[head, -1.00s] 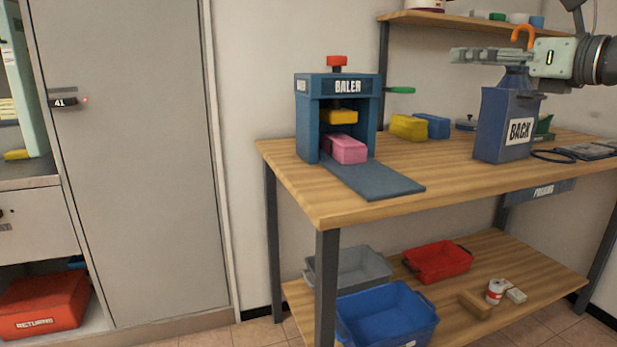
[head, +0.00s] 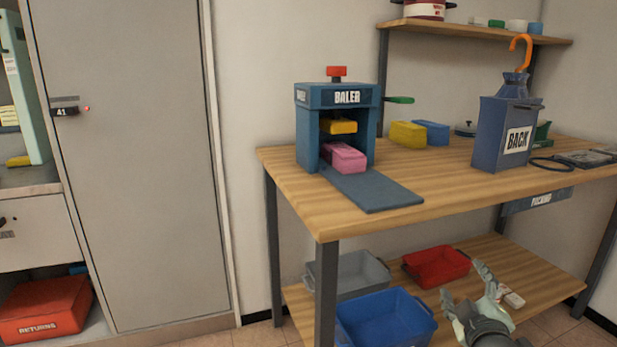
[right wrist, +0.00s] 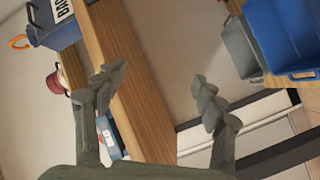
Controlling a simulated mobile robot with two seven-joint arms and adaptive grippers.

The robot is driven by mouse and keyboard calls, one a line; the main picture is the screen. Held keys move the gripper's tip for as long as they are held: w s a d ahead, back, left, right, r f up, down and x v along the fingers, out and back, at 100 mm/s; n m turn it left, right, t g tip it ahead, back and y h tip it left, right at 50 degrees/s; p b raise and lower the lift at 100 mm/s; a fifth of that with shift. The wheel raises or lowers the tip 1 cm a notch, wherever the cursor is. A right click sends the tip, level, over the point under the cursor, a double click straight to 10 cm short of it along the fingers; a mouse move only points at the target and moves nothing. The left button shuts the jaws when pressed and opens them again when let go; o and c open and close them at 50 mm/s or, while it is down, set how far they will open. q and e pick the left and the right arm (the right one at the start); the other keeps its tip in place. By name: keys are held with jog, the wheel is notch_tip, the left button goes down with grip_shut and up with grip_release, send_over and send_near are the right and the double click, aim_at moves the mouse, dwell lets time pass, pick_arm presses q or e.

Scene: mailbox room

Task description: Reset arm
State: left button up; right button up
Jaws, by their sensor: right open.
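My right gripper (head: 468,281) is low at the bottom right of the head view, in front of the bench's lower shelf. It is open and empty, with its two fingers spread. In the right wrist view the same gripper (right wrist: 160,82) shows its fingers wide apart with nothing between them. My left gripper is in neither view.
A wooden workbench (head: 450,180) carries a blue baler (head: 308,125) with a pink block (head: 345,157), and a blue BACK bin (head: 497,150). The lower shelf (head: 497,253) holds a blue tub (head: 385,318), a grey tub (head: 348,272) and a red tub (head: 436,266). A grey locker door (head: 130,170) stands left.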

jog(key=s+f+m+g, duration=0.25)
jog(key=s+f, duration=0.35)
jog(key=f, duration=0.3)
jog(key=s+f+m+g, duration=0.2)
jog(key=s+f+g, duration=0.2)
jog(key=s+f, duration=0.3)
pick_arm(q)
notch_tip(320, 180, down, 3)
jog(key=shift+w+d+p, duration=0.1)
jog(key=shift+p, duration=0.4)
pick_arm(e)
jog(key=s+a+f+m+g+y, duration=0.1)
jog(key=s+a+f+g, duration=0.1)
jog(key=s+f, duration=0.4)
jog(key=s+a+f+m+g+y, duration=0.1)
jog(key=s+a+f+g, duration=0.2)
jog(key=s, duration=0.9)
notch_tip(320, 180, down, 4)
jog(key=shift+s+r+g, duration=0.1)
jog(key=shift+s+g, duration=0.15)
jog(key=shift+g, duration=0.7)
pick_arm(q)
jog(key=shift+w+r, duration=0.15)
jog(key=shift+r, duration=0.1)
